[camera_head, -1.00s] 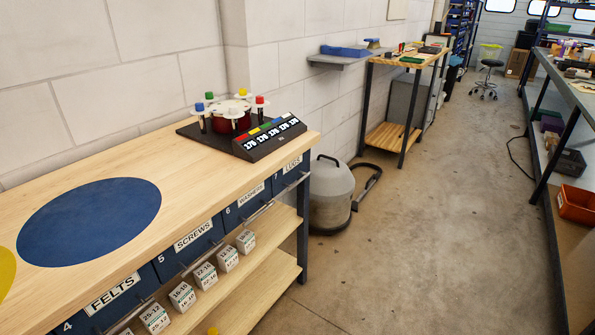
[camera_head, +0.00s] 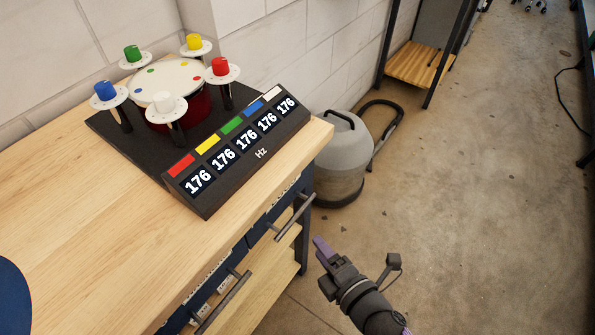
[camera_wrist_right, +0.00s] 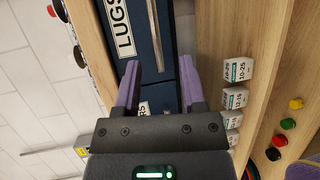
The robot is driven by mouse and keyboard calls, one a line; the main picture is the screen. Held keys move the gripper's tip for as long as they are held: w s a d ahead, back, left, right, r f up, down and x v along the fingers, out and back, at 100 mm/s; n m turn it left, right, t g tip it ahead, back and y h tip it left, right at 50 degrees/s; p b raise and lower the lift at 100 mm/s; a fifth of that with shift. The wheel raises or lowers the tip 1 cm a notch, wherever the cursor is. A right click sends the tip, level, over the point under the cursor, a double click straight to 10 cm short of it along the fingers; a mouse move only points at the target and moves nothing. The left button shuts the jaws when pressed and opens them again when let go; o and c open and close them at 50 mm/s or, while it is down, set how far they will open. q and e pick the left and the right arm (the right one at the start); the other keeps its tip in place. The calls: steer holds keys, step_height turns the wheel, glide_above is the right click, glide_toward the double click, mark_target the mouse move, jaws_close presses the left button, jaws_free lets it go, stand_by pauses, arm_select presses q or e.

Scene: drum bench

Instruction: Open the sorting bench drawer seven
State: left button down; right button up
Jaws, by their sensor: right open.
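Drawer seven is the end drawer of the bench, marked LUGS. Its grey bar handle (camera_head: 297,217) shows at the bench's right end in the head view. Its blue front, seen steeply from above there, looks shut. In the right wrist view the LUGS label (camera_wrist_right: 121,28) lies ahead of the fingers. My right gripper (camera_head: 321,246) has purple fingers and is open and empty, just right of and a little below the handle, apart from it in the head view. In the right wrist view the fingers (camera_wrist_right: 160,80) are spread before the drawer fronts. My left gripper is out of view.
A frequency display (camera_head: 240,150) and a red drum (camera_head: 190,113) with coloured knobs around it stand on the bench top. Another drawer handle (camera_head: 222,302) is nearer. Small boxes (camera_wrist_right: 238,70) sit on the shelf below.

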mark_target(295, 215)
steer(key=b+x, duration=0.1)
steer(key=x, duration=0.3)
steer(key=b+x, duration=0.2)
steer(key=x, duration=0.3)
steer(key=shift+w+a+r, duration=0.2)
steer(key=shift+w, duration=0.05)
steer(key=shift+w+a, duration=0.1)
steer(key=shift+w, duration=0.05)
steer(key=shift+c, duration=0.2)
steer(key=c, duration=0.5)
jaws_close()
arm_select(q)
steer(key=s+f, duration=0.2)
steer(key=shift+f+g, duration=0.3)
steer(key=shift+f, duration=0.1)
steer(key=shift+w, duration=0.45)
